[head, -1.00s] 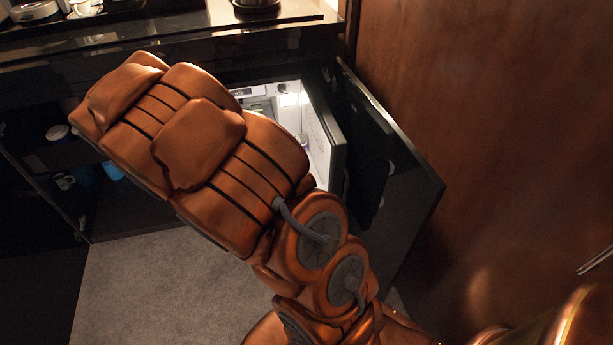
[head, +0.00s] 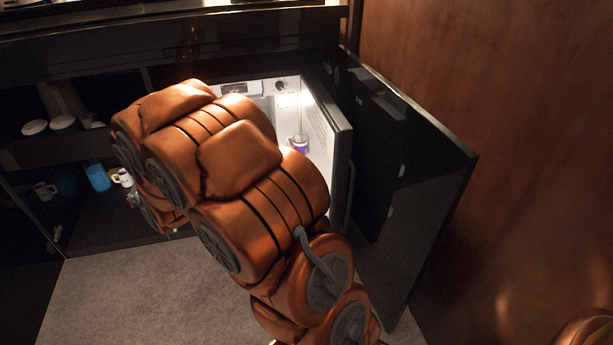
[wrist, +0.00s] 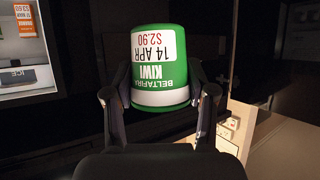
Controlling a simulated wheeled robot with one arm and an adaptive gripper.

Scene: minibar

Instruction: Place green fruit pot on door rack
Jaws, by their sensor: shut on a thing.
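The green fruit pot (wrist: 160,66) is a green tub with a white label reading KIWI, upside down in the wrist view. My gripper (wrist: 160,98) is shut on it, one finger on each side. In the head view my arm hides the gripper and the pot. The minibar fridge stands open and lit, and its door (head: 326,135) swings out to the right. A purple-labelled pot (head: 299,145) shows by the door's inner side. The door rack itself is mostly hidden behind my arm.
Dark open shelves (head: 85,165) with cups, including a blue one (head: 97,177), are on the left. A dark outer door panel (head: 400,150) and a wooden wall (head: 530,150) are on the right. Carpet (head: 140,290) in front is clear.

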